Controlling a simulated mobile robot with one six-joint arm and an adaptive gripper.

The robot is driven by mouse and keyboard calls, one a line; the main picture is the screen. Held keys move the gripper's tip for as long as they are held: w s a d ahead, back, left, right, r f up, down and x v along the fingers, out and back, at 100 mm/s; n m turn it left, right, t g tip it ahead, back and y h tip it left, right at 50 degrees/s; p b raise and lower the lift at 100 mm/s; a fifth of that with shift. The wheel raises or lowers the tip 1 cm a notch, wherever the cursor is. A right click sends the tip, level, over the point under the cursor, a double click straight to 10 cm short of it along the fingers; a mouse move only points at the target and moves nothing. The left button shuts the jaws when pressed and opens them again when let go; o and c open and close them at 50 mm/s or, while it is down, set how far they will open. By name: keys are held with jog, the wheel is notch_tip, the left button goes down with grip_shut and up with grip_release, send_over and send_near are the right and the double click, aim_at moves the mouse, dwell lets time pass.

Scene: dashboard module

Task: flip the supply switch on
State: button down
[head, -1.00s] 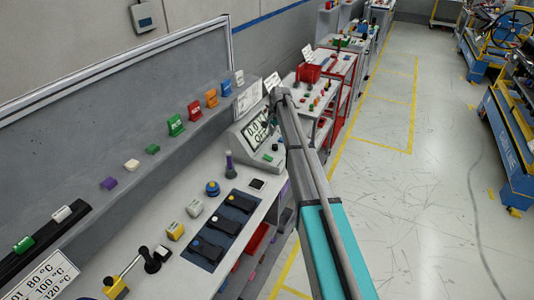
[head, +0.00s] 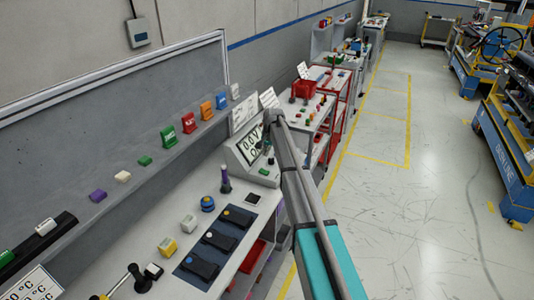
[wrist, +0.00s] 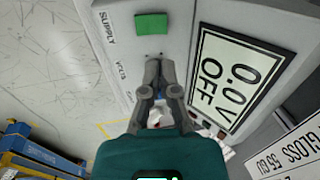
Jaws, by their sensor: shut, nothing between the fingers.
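The supply unit (head: 237,155) is a grey sloped console at the far end of the bench. Its display (wrist: 228,72) reads 0.0 V OFF in the wrist view. The word SUPPLY is printed on its panel, beside a green block (wrist: 151,24), which also shows in the head view (head: 264,171). My gripper (wrist: 160,66) is shut and empty, over the panel just below the green block. Small dark marks show at the fingertips. I cannot make out the switch lever, and the fingers may cover it. Contact with the panel cannot be told.
A purple-topped post (head: 225,180), a blue knob (head: 207,203) and black rocker levers (head: 220,241) stand on the bench nearby. White sign cards (head: 243,111) stand behind the console. A red cart (head: 333,118) is beyond. The aisle floor (head: 410,220) on the right is clear.

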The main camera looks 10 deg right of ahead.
aim_at(262, 171)
jog(key=shift+w+a+f+b, duration=0.15)
jog(key=shift+a+f+b, duration=0.1)
jog(key=shift+f+b, duration=1.25)
jog(key=shift+w+a+f+b, duration=0.2)
jog(key=shift+a+f+b, duration=0.05)
jog(key=shift+f+b, duration=1.25)
jog(key=shift+w+a+f+b, duration=0.15)
jog(key=shift+a+f+b, duration=0.1)
jog(key=shift+f+b, duration=1.25)
jog(key=shift+f, duration=0.15)
